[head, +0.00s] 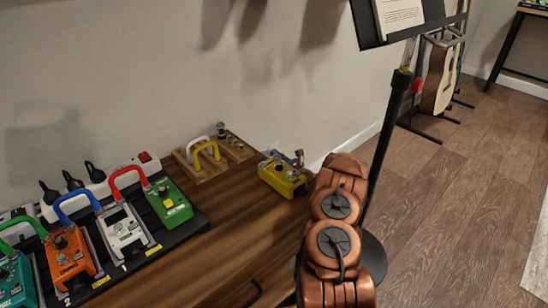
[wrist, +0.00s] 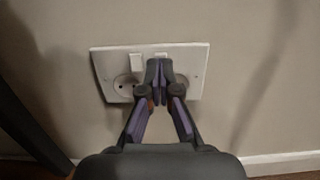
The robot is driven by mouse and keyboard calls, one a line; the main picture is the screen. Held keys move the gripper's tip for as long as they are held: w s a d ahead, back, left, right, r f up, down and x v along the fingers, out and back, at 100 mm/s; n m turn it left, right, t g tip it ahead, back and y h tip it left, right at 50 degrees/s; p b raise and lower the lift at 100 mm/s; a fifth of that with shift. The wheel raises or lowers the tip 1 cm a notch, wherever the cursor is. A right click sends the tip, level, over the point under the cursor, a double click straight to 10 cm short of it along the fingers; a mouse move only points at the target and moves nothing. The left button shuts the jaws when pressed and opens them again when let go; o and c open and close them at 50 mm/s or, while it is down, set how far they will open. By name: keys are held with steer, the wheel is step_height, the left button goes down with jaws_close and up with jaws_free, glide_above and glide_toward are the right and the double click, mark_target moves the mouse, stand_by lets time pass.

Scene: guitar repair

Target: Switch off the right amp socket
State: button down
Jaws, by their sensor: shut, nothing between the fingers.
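A white double wall socket plate (wrist: 104,62) is on the wall in the wrist view, slightly tilted in the picture. Its left switch (wrist: 136,62) shows clearly above the left outlet (wrist: 126,88). Only the top of the right switch (wrist: 161,55) shows. My gripper (wrist: 160,68) is shut and empty, with its fingertips in front of the plate just below that top. The fingers hide most of the right outlet. I cannot tell whether the tips touch the plate or which way the right switch is set. The head view shows neither the socket nor my gripper.
In the head view, a wooden bench (head: 215,240) carries several pedals, a power strip (head: 100,188) and a yellow pedal (head: 282,178) near my arm. A music stand (head: 390,130) rises beside my arm. A guitar (head: 441,75) stands behind. The floor at right is clear.

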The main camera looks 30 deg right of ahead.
steer(key=shift+w+r, duration=0.15)
steer(key=shift+w, duration=0.5)
steer(key=shift+a, duration=0.1)
steer(key=shift+w+r+g+p, duration=0.25)
steer(key=shift+g+p, duration=0.05)
steer(key=shift+p, duration=0.05)
steer(key=shift+w+r+g+p, duration=0.2)
steer(key=shift+r+g+p, duration=0.35)
steer(key=shift+p, duration=0.25)
steer(key=shift+f+g, duration=0.25)
steer(key=shift+a+f, duration=0.1)
steer(key=shift+s+a, duration=0.15)
steer(key=shift+s, duration=0.35)
steer(key=s+d+p, duration=0.2)
steer(key=s+p, duration=0.2)
steer(key=s, duration=0.9)
steer(key=shift+s+d+r, duration=0.2)
steer(key=shift+d+r, duration=0.15)
steer(key=shift+d, duration=0.05)
